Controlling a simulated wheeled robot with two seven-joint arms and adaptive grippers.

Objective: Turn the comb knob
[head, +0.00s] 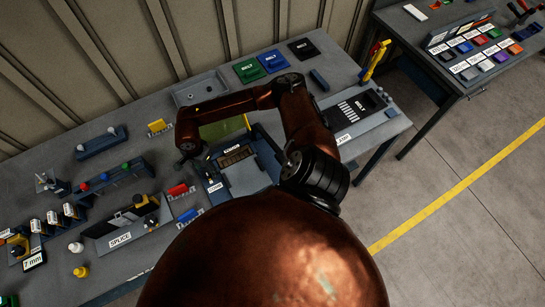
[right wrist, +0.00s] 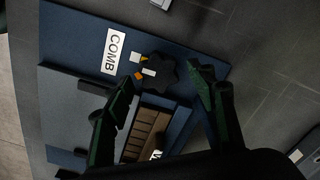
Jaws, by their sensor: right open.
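The comb knob (right wrist: 161,72) is a black, lobed knob on a blue panel in the right wrist view, beside a white COMB label (right wrist: 114,51). A small white mark and an orange mark show at it. My right gripper (right wrist: 165,76) is open, with one dark green finger on each side of the knob; I cannot tell whether they touch it. In the head view my right gripper (head: 190,146) hangs at the left side of the blue press unit (head: 268,152). The knob cannot be made out there. My left gripper is not in view.
A splice station (head: 122,238) and racks stand to the left. Red and blue clips (head: 178,190) lie close to the press. A grey tray (head: 200,88) and green, blue and black belt packs (head: 272,61) lie behind. A second table (head: 450,50) stands at right.

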